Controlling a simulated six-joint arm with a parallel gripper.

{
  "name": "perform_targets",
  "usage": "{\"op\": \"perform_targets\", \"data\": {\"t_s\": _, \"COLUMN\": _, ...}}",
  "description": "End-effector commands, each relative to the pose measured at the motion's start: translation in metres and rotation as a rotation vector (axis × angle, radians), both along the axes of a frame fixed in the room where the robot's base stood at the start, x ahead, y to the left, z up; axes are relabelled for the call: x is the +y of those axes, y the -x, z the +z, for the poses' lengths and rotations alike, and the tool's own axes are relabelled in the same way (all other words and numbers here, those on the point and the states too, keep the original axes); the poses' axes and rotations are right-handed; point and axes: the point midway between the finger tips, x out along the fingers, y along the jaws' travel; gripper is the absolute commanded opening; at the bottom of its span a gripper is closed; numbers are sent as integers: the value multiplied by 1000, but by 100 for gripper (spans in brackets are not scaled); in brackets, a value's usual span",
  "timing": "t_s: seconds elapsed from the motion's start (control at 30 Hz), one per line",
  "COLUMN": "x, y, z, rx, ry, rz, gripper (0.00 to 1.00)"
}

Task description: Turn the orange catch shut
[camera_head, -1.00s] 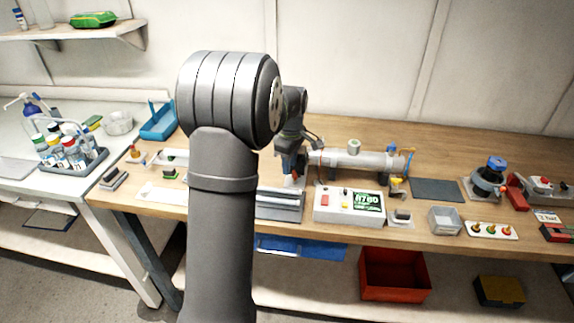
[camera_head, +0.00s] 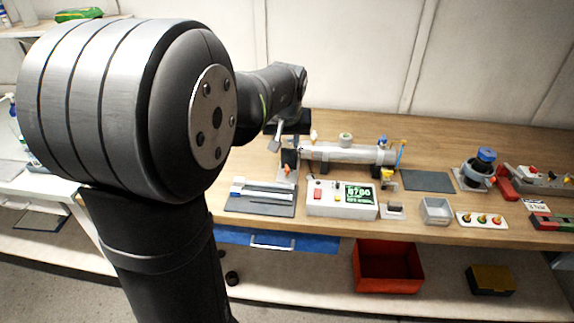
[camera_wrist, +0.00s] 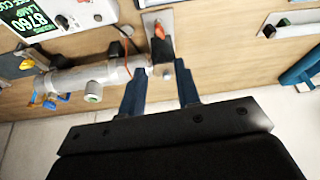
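The orange catch (camera_wrist: 159,32) is on a grey bracket at the left end of the reactor tube (camera_wrist: 88,74). In the head view the catch (camera_head: 288,170) is a small orange spot below the tube's left end. In the wrist view it lies beyond my fingertips, apart from them, and I cannot tell how far it is turned. In the head view my gripper (camera_head: 290,128) is above the tube's left end, partly hidden by my arm.
A control box (camera_head: 342,199) with a green display stands in front of the tube. A grey tray (camera_head: 262,197) is left of it. A clear bin (camera_head: 435,210) and dark mat (camera_head: 427,181) are to the right. A blue-capped device (camera_head: 481,170) stands further right.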

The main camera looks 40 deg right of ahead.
Motion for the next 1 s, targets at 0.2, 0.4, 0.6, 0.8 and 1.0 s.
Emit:
{"op": "perform_targets", "data": {"t_s": 0.2, "x": -12, "y": -15, "z": -47, "rx": 4, "ry": -4, "rz": 1, "gripper": 30}}
{"op": "perform_targets", "data": {"t_s": 0.4, "x": -21, "y": -27, "z": -85, "rx": 3, "ry": -3, "rz": 2, "gripper": 30}}
{"op": "perform_targets", "data": {"t_s": 0.6, "x": -29, "y": -37, "z": -113, "rx": 2, "ry": -2, "rz": 3, "gripper": 30}}
{"op": "perform_targets", "data": {"t_s": 0.8, "x": -32, "y": -41, "z": -126, "rx": 1, "ry": 0, "rz": 3, "gripper": 30}}
{"op": "perform_targets", "data": {"t_s": 1.0, "x": -33, "y": -42, "z": -129, "rx": 0, "ry": 0, "rz": 3, "gripper": 30}}
